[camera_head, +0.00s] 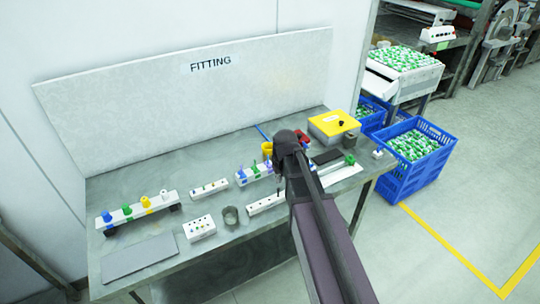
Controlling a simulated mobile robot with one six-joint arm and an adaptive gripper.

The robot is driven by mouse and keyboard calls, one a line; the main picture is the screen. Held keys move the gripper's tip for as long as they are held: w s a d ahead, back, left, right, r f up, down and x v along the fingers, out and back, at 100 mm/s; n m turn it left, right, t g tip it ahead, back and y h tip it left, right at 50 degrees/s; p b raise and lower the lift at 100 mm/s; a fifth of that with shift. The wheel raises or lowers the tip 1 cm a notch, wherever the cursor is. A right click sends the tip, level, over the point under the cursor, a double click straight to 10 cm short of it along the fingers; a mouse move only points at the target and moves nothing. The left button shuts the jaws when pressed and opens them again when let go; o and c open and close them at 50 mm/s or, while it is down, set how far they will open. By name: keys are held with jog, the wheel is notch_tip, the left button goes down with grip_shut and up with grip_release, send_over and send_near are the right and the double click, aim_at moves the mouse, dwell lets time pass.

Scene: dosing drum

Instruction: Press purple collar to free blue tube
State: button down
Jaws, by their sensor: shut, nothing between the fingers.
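My arm reaches in from the lower right in the head view, and its dark end hangs over the middle of the bench. My gripper (279,187) points down and looks small and dark; it is shut and empty. Just left of it is a white block (243,182) with small coloured fittings, one of which looks purple (268,164). A thin blue tube (262,131) shows behind, near a yellow fitting. The arm hides part of this area. I cannot tell whether the gripper touches the purple collar or how the tube sits in it.
The metal bench (150,190) also holds a white rack (137,209) with coloured fittings, a grey cup (231,215), a white box (200,228), a grey plate (138,257) and a yellow-topped box (333,122). A backboard (190,95) stands behind. Blue crates (412,158) stand right.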

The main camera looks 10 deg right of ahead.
jog(key=w+r+n+t+p, duration=0.1)
jog(key=w+r+p, duration=0.4)
jog(key=w, duration=0.8)
notch_tip(320, 180, up, 2)
jog(key=shift+d+r+n+t, duration=0.15)
jog(key=shift+d+n+t, duration=0.15)
jog(key=shift+d+n, duration=0.1)
jog(key=b, duration=1)
send_over(269, 166)
jog(key=f, duration=1)
jog(key=shift+s+d, duration=0.25)
jog(key=shift+f+b, duration=1.65)
jog(key=shift+f, duration=0.15)
jog(key=shift+f, duration=0.1)
